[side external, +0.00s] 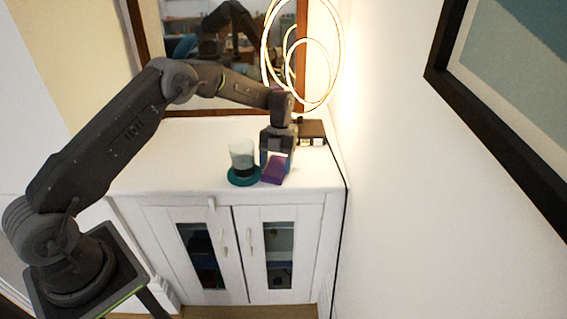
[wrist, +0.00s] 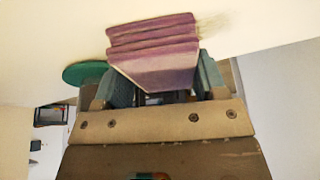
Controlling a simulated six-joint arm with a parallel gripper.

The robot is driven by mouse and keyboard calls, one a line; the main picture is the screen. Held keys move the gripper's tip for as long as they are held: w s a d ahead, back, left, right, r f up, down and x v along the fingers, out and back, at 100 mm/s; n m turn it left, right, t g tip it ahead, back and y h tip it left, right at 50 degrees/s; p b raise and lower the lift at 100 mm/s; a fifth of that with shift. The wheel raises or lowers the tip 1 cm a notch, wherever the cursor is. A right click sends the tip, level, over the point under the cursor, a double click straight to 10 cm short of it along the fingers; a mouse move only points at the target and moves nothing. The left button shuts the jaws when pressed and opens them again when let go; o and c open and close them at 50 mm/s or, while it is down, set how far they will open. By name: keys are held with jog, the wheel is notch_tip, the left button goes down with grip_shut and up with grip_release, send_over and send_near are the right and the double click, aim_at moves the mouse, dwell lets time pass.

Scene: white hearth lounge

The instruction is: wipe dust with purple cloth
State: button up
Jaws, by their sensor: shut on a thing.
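The purple cloth (side external: 275,170) is a folded block held at the cabinet top, right of a glass on a teal coaster. My gripper (side external: 274,158) is shut on it, pointing down. In the wrist view the cloth (wrist: 155,52) sits between the two teal fingers of my gripper (wrist: 160,88), its layered folds facing the white surface. A greyish-tan dust patch (wrist: 216,27) lies on the surface right beside the cloth in the wrist view. I cannot make out the dust in the side view.
A white glass or candle (side external: 242,153) stands on a teal coaster (side external: 238,181) close left of the cloth; the coaster (wrist: 84,73) shows in the wrist view. A dark box (side external: 311,130) and ring lamp (side external: 337,50) stand behind. The white cabinet top (side external: 180,160) is clear at left.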

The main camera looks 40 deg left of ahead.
aim_at(274, 164)
jog(key=shift+s+a+f, duration=0.1)
jog(key=shift+s+a, duration=0.15)
jog(key=shift+s, duration=0.05)
jog(key=shift+r, duration=3.05)
jog(key=shift+r, duration=1.55)
